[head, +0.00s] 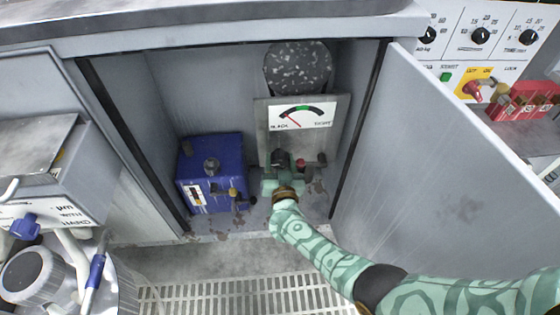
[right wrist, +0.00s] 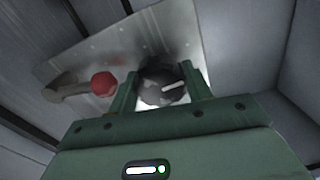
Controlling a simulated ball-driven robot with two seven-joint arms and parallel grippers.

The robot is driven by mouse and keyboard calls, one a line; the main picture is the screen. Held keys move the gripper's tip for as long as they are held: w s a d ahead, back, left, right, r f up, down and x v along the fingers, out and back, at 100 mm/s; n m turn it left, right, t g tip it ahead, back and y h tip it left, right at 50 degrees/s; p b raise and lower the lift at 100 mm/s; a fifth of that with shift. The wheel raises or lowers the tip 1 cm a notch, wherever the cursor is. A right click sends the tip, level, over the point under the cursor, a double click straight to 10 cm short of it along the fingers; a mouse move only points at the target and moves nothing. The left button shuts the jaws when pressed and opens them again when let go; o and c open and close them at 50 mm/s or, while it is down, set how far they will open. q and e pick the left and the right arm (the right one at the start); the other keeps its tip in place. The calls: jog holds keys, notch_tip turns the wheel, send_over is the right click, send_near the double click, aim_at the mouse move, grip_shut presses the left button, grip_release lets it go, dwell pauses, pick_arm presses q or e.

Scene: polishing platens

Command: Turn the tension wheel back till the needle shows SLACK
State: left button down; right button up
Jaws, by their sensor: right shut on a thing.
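The tension wheel (head: 280,157) is a small dark knob low on a grey panel (head: 262,122) inside the open cabinet. In the right wrist view the wheel (right wrist: 158,86) is round and dark with a pale mark, between the two green fingers. My right gripper (head: 281,172) is shut on it. The gauge (head: 316,118) above has a white face, a green band at top centre and a red needle (head: 293,119). The needle leans left, toward the SLACK side; whether it is fully there is too small to tell. My left gripper is in neither view.
A red-knobbed lever (right wrist: 103,84) sits right beside the wheel. A blue box (head: 211,175) with a small tap stands left in the cabinet. A speckled dark cylinder (head: 298,66) is behind the panel. The open door (head: 450,150) bounds the right side.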

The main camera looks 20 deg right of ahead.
jog(key=shift+s+f, duration=0.1)
jog(key=shift+f, duration=0.05)
jog(key=o, duration=1)
jog(key=shift+c, duration=0.2)
